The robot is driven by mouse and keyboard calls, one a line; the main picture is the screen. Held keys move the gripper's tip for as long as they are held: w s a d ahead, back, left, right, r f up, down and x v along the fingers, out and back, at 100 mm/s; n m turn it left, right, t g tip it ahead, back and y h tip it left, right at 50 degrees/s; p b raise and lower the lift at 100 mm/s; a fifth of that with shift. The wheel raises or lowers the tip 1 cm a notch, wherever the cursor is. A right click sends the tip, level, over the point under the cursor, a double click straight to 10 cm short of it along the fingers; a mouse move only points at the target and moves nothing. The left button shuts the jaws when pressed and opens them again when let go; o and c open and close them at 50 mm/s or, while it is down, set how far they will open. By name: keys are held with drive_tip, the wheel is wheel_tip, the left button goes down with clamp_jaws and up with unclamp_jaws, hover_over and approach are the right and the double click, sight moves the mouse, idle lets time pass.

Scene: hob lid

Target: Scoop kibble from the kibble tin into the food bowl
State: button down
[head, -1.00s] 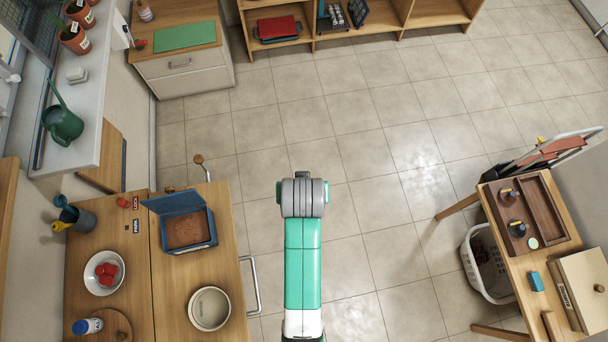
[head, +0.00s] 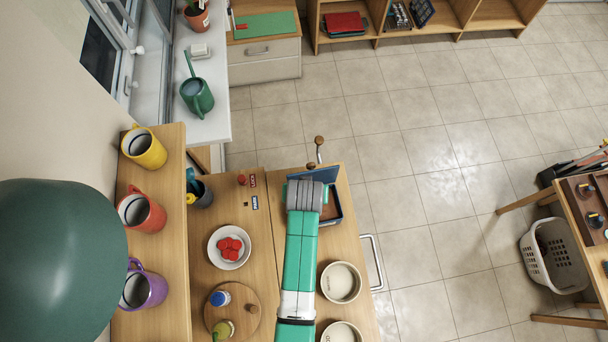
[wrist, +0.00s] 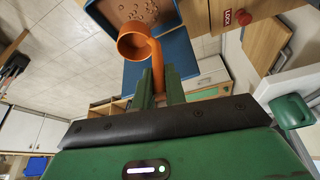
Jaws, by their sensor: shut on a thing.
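My gripper (wrist: 160,78) is shut on the handle of an orange scoop (wrist: 157,58). The scoop's round cup shows in front of the blue kibble tin (wrist: 184,52), whose loose brown kibble (wrist: 140,10) is partly visible in the wrist view. I cannot tell whether the cup touches the kibble or holds any. In the head view the tin (head: 335,205) stands open on the wooden counter, partly covered by my arm, which hides gripper and scoop. Two pale round bowls, a farther one (head: 341,282) and a nearer one (head: 342,334), stand on the counter; I cannot tell which is the food bowl.
A white bowl of red items (head: 218,254) and a round wooden board (head: 240,325) with small containers stand left of my arm. Several coloured mugs (head: 141,212) line a shelf at the left. A dark green dome (head: 60,265) fills the lower left. Open floor lies right.

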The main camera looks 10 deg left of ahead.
drive_tip(key=shift+d+f+b, duration=0.1)
drive_tip(key=shift+f+b, duration=0.5)
drive_tip(key=shift+f, duration=0.05)
wheel_tip(320, 180, down, 12)
drive_tip(key=b, duration=0.9)
drive_tip(key=shift+r, duration=0.25)
wheel_tip(320, 180, up, 13)
drive_tip(key=p, duration=1.2)
drive_tip(key=shift+r+p, duration=0.15)
drive_tip(key=shift+p, duration=0.25)
